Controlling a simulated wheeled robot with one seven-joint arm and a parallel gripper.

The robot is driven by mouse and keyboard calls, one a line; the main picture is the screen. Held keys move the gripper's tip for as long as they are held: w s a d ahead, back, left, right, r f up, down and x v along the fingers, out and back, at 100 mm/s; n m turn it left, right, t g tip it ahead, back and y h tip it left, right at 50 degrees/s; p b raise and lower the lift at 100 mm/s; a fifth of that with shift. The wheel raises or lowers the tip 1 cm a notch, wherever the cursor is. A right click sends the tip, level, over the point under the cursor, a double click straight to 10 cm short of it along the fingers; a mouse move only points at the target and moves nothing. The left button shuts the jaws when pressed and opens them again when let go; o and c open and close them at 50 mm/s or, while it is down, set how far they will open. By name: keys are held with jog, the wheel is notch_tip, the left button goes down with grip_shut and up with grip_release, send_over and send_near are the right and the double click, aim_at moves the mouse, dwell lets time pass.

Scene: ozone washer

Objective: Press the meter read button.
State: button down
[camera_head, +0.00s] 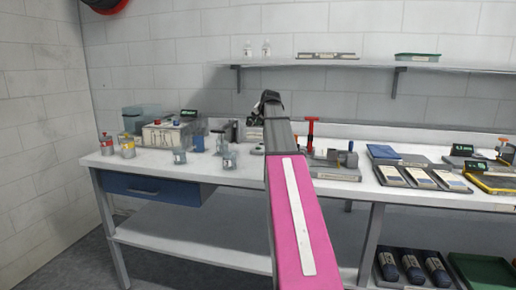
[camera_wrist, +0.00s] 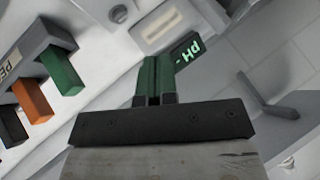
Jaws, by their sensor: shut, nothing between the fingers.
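A dark green display reading "pH -" (camera_wrist: 186,49) shows in the wrist view, upside down and tilted, just beyond my gripper. My gripper (camera_wrist: 153,72) is shut and empty; its narrow fingers sit close together in front of the black palm bar and overlap the display's edge. I cannot tell whether they touch anything. A pale grey unit with a slotted recess (camera_wrist: 157,24) lies beyond them, with a round grey knob or button (camera_wrist: 118,13) to its left. I cannot tell which part is the meter read button. In the head view my gripper (camera_head: 268,97) is raised above the bench's back; my arm hides what lies behind it.
A grey rack with green, orange and black pieces (camera_wrist: 45,65) is close on the left in the wrist view. The white bench (camera_head: 230,177) carries bottles and a tank unit (camera_head: 170,135) at left, trays (camera_head: 405,177) at right. A wall shelf (camera_head: 350,63) is above.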

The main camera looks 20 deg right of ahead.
jog(key=shift+f, duration=0.1)
jog(key=shift+f, duration=4.3)
jog(key=shift+f, duration=0.2)
jog(key=shift+f, duration=0.25)
jog(key=shift+f, duration=0.45)
jog(key=shift+r, duration=0.9)
jog(key=shift+r, duration=0.1)
jog(key=shift+r, duration=2.4)
